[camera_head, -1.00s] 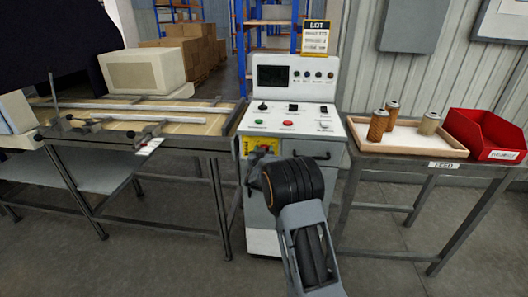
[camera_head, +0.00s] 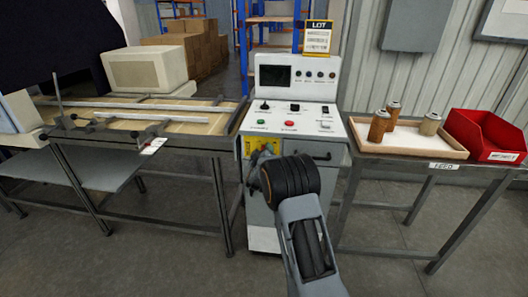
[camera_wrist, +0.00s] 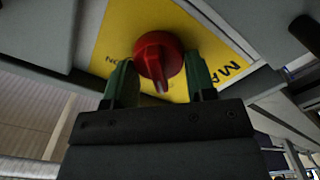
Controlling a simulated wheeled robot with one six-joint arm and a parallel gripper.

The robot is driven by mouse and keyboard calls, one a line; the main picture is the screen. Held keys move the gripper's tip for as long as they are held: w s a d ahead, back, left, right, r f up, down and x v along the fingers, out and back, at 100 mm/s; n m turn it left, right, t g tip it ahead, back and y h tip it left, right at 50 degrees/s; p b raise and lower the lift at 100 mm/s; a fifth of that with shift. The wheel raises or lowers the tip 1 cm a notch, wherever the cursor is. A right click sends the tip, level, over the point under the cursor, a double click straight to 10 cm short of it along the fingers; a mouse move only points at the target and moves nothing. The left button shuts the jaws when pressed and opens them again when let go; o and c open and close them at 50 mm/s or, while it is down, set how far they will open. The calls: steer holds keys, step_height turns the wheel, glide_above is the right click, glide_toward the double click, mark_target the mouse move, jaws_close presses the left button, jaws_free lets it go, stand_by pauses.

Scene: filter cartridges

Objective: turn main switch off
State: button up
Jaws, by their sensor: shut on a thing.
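The main switch is a red rotary knob (camera_wrist: 158,56) on a yellow plate with black lettering (camera_wrist: 112,40). In the wrist view the knob sits between the two green fingers of my gripper (camera_wrist: 159,72), which is shut on it. The narrow end of its handle points down in that picture, tilted slightly right. In the head view the yellow plate (camera_head: 262,145) is on the front of the grey-white machine cabinet (camera_head: 262,226).
The cabinet's panel (camera_head: 275,110) has a dark screen and several buttons. A steel-framed bench (camera_head: 225,195) adjoins on the left. On the right, a table holds a wooden tray (camera_head: 450,153) with three cartridges (camera_head: 379,126) and a red bin (camera_head: 480,138). Floor is open in front.

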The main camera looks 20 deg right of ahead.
stand_by(0.4)
steer(key=o, duration=0.9)
steer(key=v, duration=1.3)
steer(key=shift+s+a, duration=0.2)
steer(key=shift+s, duration=0.1)
